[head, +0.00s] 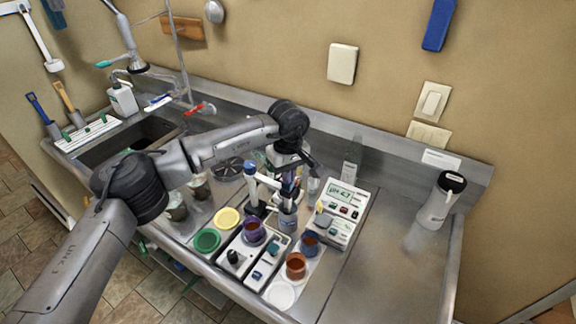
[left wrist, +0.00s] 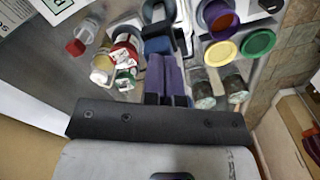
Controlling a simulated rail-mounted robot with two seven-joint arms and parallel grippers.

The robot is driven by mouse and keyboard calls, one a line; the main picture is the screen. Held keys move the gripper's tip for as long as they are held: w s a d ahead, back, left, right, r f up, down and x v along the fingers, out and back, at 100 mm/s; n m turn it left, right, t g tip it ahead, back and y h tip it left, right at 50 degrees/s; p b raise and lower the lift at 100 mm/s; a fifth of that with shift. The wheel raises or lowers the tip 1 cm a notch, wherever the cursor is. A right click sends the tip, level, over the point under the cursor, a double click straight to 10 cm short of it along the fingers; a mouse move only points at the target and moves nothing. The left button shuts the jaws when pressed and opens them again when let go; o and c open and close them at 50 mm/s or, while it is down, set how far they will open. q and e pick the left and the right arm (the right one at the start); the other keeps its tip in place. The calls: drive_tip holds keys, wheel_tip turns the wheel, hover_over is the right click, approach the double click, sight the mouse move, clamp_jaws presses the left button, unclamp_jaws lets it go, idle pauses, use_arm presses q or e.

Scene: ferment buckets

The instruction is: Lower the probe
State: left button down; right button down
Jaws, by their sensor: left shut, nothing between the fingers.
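A white pH meter (head: 342,208) with a green display stands on the steel counter, right of my left gripper. A stand with a blue-topped upright (head: 251,178) and a light arm reaching right is close to the gripper; I take it to be the probe stand. The probe itself is largely hidden by the gripper. A grey-blue cup (head: 287,219) stands below. My left gripper (head: 290,188) points down over this spot, shut and empty; its fingers (left wrist: 167,80) show together in the left wrist view, close to a black bracket (left wrist: 160,28). My right gripper is out of view.
A purple-rimmed bucket (head: 253,229), an orange-brown cup (head: 296,265), a yellow lid (head: 227,218) and a green lid (head: 207,240) crowd the front. A clear bottle (head: 352,158) stands behind. A white flask (head: 440,200) stands far right, with bare counter (head: 385,255) before it.

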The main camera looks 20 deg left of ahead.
use_arm(q)
drive_tip(key=shift+r+p, duration=1.35)
drive_tip(key=shift+r, duration=1.2)
